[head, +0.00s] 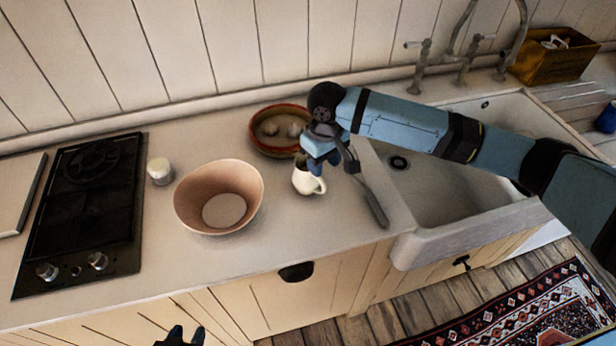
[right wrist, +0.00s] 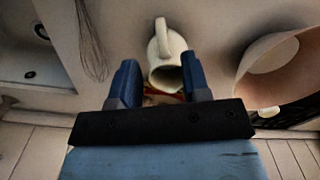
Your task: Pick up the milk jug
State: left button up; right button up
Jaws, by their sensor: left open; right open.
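The milk jug (head: 306,180) is small and cream-white. It stands upright on the worktop between the large bowl and the sink, its upper part partly hidden by my right gripper (head: 325,170). In the right wrist view the jug (right wrist: 166,48) shows its open mouth and handle, just ahead of and between the spread blue fingers of my right gripper (right wrist: 161,82). The right gripper is open and empty. I cannot tell whether a finger touches the jug. My left gripper (head: 186,337) is open at the bottom edge of the head view, low in front of the cabinets, far from the jug.
A large pinkish bowl (head: 219,197) stands left of the jug. A red-rimmed dish (head: 276,131) is behind it. A whisk (head: 374,206) lies to its right, beside the sink (head: 452,195). A white-lidded jar (head: 160,171) and black hob (head: 84,205) are further left.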

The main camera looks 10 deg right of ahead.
aim_at(322, 181)
notch_tip(322, 181, down, 7)
jog(key=shift+a+f+p, duration=0.15)
jog(key=shift+f+p, duration=0.05)
jog(key=shift+p, duration=0.4)
grip_shut()
